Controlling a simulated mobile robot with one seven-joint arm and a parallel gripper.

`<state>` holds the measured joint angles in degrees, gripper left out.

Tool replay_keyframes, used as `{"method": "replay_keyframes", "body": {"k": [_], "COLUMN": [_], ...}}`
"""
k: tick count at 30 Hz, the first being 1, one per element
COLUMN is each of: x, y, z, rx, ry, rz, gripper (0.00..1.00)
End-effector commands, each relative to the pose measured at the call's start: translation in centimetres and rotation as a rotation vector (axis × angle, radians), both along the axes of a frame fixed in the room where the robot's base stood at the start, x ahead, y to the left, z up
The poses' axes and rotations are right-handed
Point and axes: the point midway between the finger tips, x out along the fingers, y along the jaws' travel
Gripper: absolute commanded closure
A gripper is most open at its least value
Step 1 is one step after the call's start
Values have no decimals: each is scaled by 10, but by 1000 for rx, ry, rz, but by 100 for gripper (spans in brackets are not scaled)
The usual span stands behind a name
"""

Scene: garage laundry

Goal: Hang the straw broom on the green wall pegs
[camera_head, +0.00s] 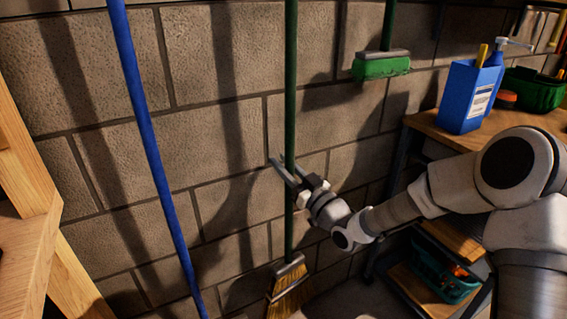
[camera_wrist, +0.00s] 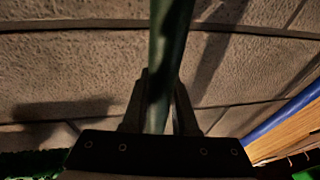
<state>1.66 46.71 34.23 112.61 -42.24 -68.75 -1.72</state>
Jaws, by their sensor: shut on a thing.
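The straw broom (camera_head: 290,110) has a green handle and stands nearly upright in front of the block wall, its straw head (camera_head: 289,290) low in the head view. My gripper (camera_head: 285,172) is shut on the green handle, partway up it. In the wrist view the handle (camera_wrist: 168,50) runs up between the two fingers of my gripper (camera_wrist: 160,100). The top of the handle is cut off by the picture's upper edge. The green wall pegs are not clearly visible in either view.
A blue pole (camera_head: 152,150) stands left of the broom. A green-bristled brush (camera_head: 381,66) hangs at the upper right. A wooden workbench (camera_head: 445,128) at right bears a blue container (camera_head: 468,97) and a green bin (camera_head: 535,90). Wooden shelving (camera_head: 30,240) is at left.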

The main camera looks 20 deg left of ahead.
Motion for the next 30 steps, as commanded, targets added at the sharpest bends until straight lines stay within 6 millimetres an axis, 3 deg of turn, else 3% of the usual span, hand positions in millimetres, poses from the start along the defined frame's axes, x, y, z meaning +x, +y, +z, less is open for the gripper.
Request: {"method": "replay_keyframes", "body": {"k": [19, 20, 24, 25, 30], "x": [0, 0, 0, 0, 0], "y": [0, 0, 0, 0, 0], "z": [-11, -10, -10, -11, -11], "rx": [2, 2, 2, 2, 0], "ry": [-4, -4, -3, -3, -1], "rz": [0, 0, 0, 0, 0], "gripper": [100, 68, 43, 38, 38]}}
